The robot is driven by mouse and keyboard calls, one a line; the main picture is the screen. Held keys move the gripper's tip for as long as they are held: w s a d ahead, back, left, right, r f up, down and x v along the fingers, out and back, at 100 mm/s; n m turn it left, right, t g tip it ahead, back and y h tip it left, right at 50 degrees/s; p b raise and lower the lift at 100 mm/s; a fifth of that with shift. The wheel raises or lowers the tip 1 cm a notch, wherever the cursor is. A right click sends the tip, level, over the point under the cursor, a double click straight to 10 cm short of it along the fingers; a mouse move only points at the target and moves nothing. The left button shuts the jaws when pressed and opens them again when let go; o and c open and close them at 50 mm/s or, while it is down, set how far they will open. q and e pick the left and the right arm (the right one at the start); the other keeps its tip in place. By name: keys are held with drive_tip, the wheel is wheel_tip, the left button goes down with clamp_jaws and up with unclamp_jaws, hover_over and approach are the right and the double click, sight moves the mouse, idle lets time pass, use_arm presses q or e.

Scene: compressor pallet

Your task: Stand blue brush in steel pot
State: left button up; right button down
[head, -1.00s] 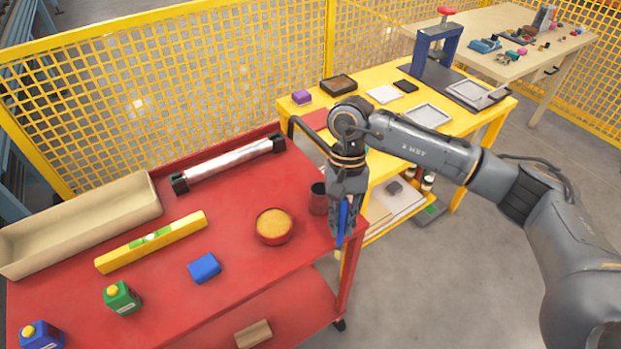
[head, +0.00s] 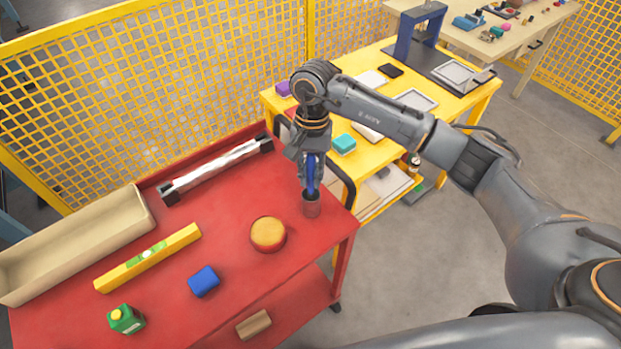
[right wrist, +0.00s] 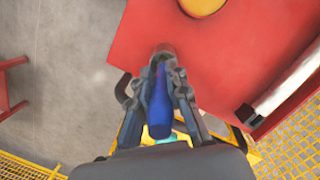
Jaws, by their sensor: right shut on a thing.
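The steel pot (head: 312,207) stands upright near the right edge of the red cart top. My right gripper (head: 310,188) points down just above the pot and is shut on the blue brush (head: 309,172). The brush is upright, and its lower end is at the pot's mouth; I cannot tell how deep it reaches. In the right wrist view the blue brush (right wrist: 159,105) lies between the fingers (right wrist: 163,62), with the pot mostly hidden behind them. My left gripper is not in view.
A yellow table (head: 375,122) stands behind right.

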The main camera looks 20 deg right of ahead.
sight(310, 185)
wheel_tip(310, 185, down, 2)
drive_tip(key=shift+f+p, duration=0.2)
drive_tip(key=shift+p, duration=0.2)
drive_tip(key=shift+f, duration=0.35)
drive_tip(key=c, duration=1.3)
unclamp_jaws()
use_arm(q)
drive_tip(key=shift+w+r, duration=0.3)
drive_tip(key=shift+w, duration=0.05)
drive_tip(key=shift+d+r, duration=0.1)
use_arm(e)
drive_tip(key=shift+r, duration=0.15)
